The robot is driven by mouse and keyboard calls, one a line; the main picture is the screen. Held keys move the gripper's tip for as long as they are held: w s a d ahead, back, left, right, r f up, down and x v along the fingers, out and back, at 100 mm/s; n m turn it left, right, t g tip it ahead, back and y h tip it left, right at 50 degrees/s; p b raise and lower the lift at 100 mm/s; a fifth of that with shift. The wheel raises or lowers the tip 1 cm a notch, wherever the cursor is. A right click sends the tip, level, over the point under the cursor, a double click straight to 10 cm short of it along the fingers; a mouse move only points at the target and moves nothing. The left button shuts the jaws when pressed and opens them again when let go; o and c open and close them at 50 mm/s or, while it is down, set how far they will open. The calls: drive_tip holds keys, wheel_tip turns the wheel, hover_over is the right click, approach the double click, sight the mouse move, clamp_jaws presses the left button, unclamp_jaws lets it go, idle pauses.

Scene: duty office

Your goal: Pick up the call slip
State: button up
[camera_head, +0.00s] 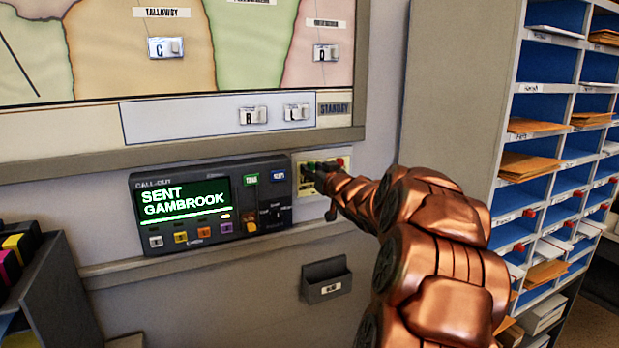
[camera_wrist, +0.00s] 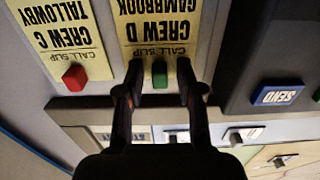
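In the wrist view, upside down, a yellow call slip (camera_wrist: 156,28) reading CREW D GAMBROOK hangs on a pale panel under a green clip (camera_wrist: 159,74). A second call slip (camera_wrist: 66,28) reading CREW C TALLOWBY, with a red clip (camera_wrist: 75,77), is to its left. My gripper (camera_wrist: 158,72) has its two fingers apart, one on each side of the green clip, over the Gambrook slip's end. Whether they touch the slip is unclear. In the head view my gripper (camera_head: 324,174) reaches the slip panel (camera_head: 345,155) and hides most of the slips.
The call-out console (camera_head: 237,175), showing SENT GAMBROOK, is left of the slip panel. A small grey wall bin (camera_head: 326,281) hangs below. The map board (camera_head: 130,50) is above. A blue pigeonhole rack (camera_head: 540,120) with envelopes stands right.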

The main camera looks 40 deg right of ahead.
clamp_jaws()
drive_tip(key=s+a+r+p, duration=0.1)
drive_tip(key=s+a+r, duration=0.1)
drive_tip(key=s+r, duration=0.2)
drive_tip(key=s+a+r+p, duration=0.1)
drive_tip(key=s+r, duration=0.3)
drive_tip(key=s, duration=0.5)
drive_tip(key=shift+a+p, duration=0.3)
drive_tip(key=shift+a, duration=0.5)
